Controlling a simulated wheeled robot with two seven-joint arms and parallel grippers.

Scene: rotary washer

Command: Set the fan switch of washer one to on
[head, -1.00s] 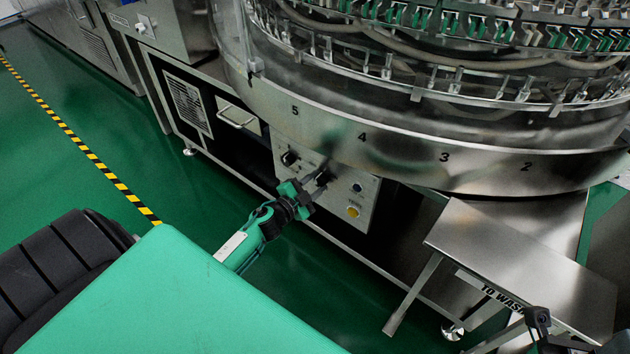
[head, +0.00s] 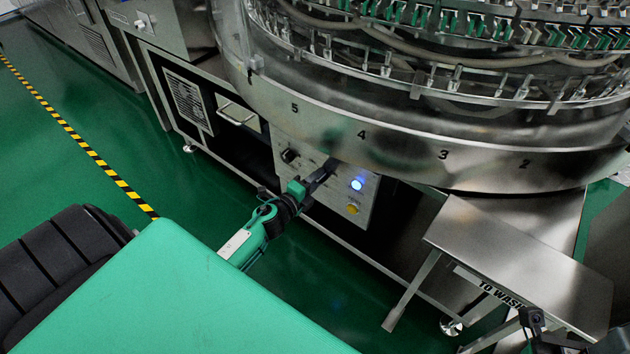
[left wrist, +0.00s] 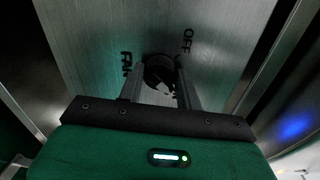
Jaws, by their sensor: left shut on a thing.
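The fan switch is a dark round knob on the grey control panel (head: 362,190) of the washer. In the left wrist view the knob (left wrist: 158,70) shows between my two fingers, with the words FAN and OFF printed beside it. In the head view my left gripper (head: 325,168) covers the knob. The left gripper is shut on the knob; its fingers also show in the left wrist view (left wrist: 162,88). A round blue light (head: 357,184) beside the gripper glows. A dark part at the bottom right (head: 530,318) looks like my right gripper; its jaws are unclear.
A second dark knob (head: 290,156) is left of the gripper, and a yellow button (head: 352,209) is below the blue light. The washer's steel rim (head: 400,153) overhangs the panel. A steel table (head: 510,250) stands to the right. Green floor (head: 180,190) is clear at left.

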